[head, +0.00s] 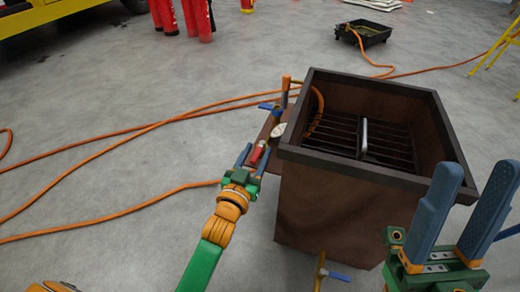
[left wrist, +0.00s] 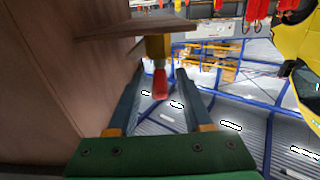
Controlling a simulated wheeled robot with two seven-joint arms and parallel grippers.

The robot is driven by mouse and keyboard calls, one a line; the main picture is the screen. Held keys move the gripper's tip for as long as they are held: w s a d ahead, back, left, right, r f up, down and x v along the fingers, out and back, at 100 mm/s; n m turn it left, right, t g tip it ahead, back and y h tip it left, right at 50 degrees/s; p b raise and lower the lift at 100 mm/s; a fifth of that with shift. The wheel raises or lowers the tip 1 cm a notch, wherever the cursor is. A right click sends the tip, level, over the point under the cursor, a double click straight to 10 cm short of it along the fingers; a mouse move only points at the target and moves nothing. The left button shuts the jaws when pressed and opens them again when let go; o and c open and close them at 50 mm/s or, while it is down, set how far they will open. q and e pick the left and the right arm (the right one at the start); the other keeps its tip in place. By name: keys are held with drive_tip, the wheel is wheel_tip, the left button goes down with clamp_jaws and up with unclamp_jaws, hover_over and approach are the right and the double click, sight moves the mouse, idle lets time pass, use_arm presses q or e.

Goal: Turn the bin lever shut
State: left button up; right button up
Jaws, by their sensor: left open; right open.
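The brown bin (head: 330,205) stands right of centre in the head view, with a dark rim and a grate inside. A red lever handle (head: 258,153) is at the bin's left side, below a small side shelf (head: 268,127). My left gripper (head: 254,158) is open, with its fingers on either side of the red handle. In the left wrist view the red handle (left wrist: 160,84) hangs from a yellow fitting (left wrist: 158,48) between the open fingers; contact cannot be told. My right gripper (head: 478,195) is open and empty, at the bin's front right.
A blue-handled valve (head: 268,106) and a gauge (head: 278,130) are at the shelf. Another blue handle (head: 338,277) is low at the bin's front. Orange hoses (head: 130,131) cross the floor at left. A black tray (head: 363,33) and red extinguishers (head: 183,18) stand further back.

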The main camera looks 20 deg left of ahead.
use_arm(q)
drive_tip(key=shift+w+b, duration=0.3)
drive_tip(key=shift+w, duration=0.95)
clamp_jaws()
idle(0.5)
